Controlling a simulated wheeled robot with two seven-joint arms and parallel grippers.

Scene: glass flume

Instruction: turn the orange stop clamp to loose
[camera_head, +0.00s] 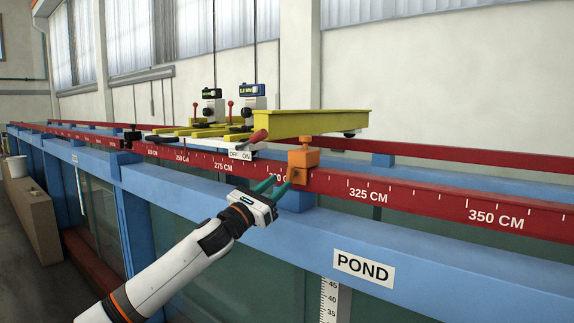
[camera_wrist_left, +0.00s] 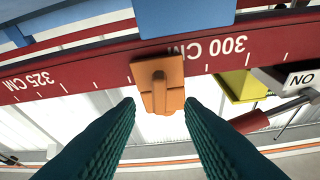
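The orange stop clamp (camera_head: 302,162) sits on the red rail (camera_head: 400,192) between the 275 CM and 325 CM marks, with a knob on top. In the left wrist view the clamp (camera_wrist_left: 157,82) is ahead, with a raised bar on its face. My left gripper (camera_head: 278,187) is just below and left of the clamp in the head view. Its green fingers (camera_wrist_left: 160,108) are spread, with the clamp's near end between or just beyond their tips. I cannot tell whether they touch. My right gripper is not in view.
A yellow carriage (camera_head: 312,123) with a red-handled OFF/ON lever (camera_head: 258,136) stands close left of the clamp. A blue flume beam with a POND label (camera_head: 363,267) runs below the rail. A brown box (camera_head: 35,210) stands at far left.

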